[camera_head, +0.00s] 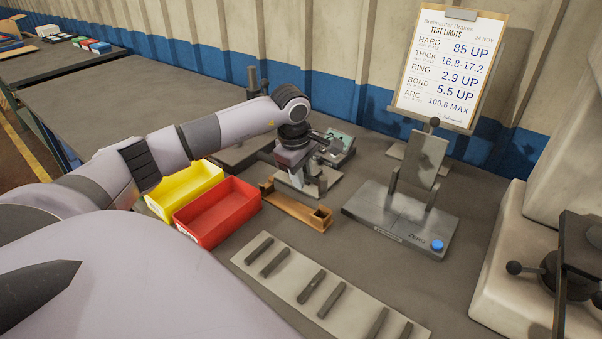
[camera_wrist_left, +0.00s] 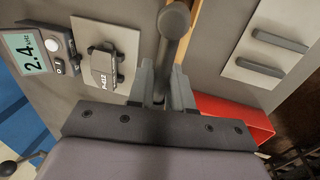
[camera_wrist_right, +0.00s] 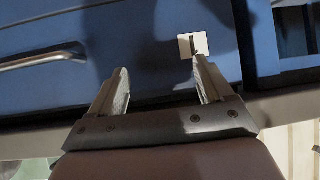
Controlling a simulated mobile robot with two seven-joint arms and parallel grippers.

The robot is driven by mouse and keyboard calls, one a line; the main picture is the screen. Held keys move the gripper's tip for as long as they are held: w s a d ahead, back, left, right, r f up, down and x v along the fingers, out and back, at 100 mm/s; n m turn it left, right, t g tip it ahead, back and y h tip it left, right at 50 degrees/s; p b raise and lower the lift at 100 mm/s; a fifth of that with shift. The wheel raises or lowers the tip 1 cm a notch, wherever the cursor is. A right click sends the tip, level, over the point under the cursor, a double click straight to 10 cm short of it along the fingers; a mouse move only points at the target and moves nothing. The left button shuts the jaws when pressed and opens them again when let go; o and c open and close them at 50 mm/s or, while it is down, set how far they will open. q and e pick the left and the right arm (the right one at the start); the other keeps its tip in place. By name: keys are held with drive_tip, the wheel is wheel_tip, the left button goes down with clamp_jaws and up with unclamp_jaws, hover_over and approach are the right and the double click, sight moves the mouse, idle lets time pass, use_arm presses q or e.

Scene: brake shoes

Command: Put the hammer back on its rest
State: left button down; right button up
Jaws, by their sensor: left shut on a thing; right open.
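The hammer (camera_wrist_left: 173,40) has a dark grey rounded head and a handle that runs down between the fingers of my left gripper (camera_wrist_left: 162,88), which is shut on it. In the head view my left gripper (camera_head: 308,172) is above the bench just behind a wooden rest (camera_head: 296,206), a low brown bar with a raised block at its right end. A wooden edge also shows beside the hammer head in the left wrist view (camera_wrist_left: 191,32). I cannot tell whether the hammer touches the rest. My right gripper (camera_wrist_right: 160,90) is open and empty, facing a blue cabinet.
Red (camera_head: 217,211) and yellow (camera_head: 184,188) bins stand left of the rest. A grey test stand (camera_head: 400,215) is at the right, a pale board (camera_head: 295,285) with dark bars in front. A brake shoe (camera_wrist_left: 103,67) on a plate and a meter (camera_wrist_left: 38,45) are near.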

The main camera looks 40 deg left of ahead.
use_arm(q)
drive_tip(key=shift+f, duration=0.15)
drive_tip(key=shift+f+b, duration=2.75)
drive_tip(key=shift+f, duration=0.95)
drive_tip(key=c, duration=1)
unclamp_jaws()
drive_tip(key=shift+o, duration=0.2)
drive_tip(key=shift+r, duration=0.1)
wheel_tip(320, 180, up, 14)
drive_tip(key=s+p, duration=0.1)
drive_tip(key=p, duration=0.4)
drive_tip(key=shift+s+p, duration=0.2)
drive_tip(key=shift+p, duration=0.1)
drive_tip(key=shift+d, duration=0.1)
